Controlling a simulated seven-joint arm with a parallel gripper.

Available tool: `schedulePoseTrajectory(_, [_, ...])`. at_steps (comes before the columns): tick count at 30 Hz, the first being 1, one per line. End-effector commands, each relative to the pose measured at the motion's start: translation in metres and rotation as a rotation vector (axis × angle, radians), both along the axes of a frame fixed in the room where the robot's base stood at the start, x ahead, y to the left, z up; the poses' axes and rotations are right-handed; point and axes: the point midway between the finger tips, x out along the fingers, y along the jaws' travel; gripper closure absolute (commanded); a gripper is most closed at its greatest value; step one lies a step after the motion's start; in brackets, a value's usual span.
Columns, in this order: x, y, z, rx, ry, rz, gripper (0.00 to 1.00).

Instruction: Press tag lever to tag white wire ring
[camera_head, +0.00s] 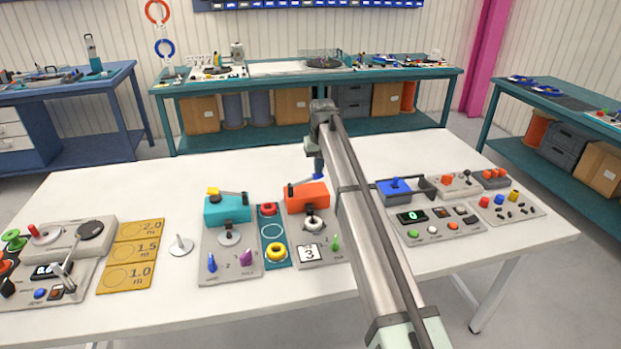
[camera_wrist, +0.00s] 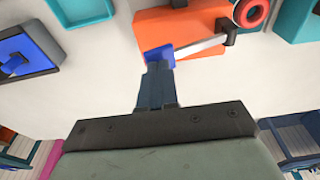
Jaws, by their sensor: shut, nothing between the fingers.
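The orange box (camera_head: 306,199) on the middle station carries a pale lever bar with a blue handle (camera_wrist: 158,55), which also shows in the head view (camera_head: 319,177). My gripper (camera_wrist: 157,82) is shut and empty. Its dark blue fingertips are right at the blue handle in the wrist view; I cannot tell whether they touch it. In the head view my gripper (camera_head: 318,160) points down just behind the orange box. A white ring-like piece (camera_head: 314,222) lies in front of the orange box, partly dark in its middle; its details are too small to tell.
A teal box (camera_head: 227,209) with its own lever stands to the left. A teal strip (camera_head: 273,236) between holds a red ring (camera_head: 268,209) and a yellow ring (camera_head: 276,252). A blue box (camera_head: 395,191) and button panels stand to the right. The table behind is clear.

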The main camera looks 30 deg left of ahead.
Motion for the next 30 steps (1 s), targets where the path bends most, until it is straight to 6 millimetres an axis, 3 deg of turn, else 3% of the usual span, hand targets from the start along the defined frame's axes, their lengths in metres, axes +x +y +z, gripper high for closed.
schedulePoseTrajectory(20, [0.000,0.000,-0.056,-0.001,0.001,0.000,1.00])
schedulePoseTrajectory(30, [0.000,0.000,-0.048,0.001,-0.001,0.000,1.00])
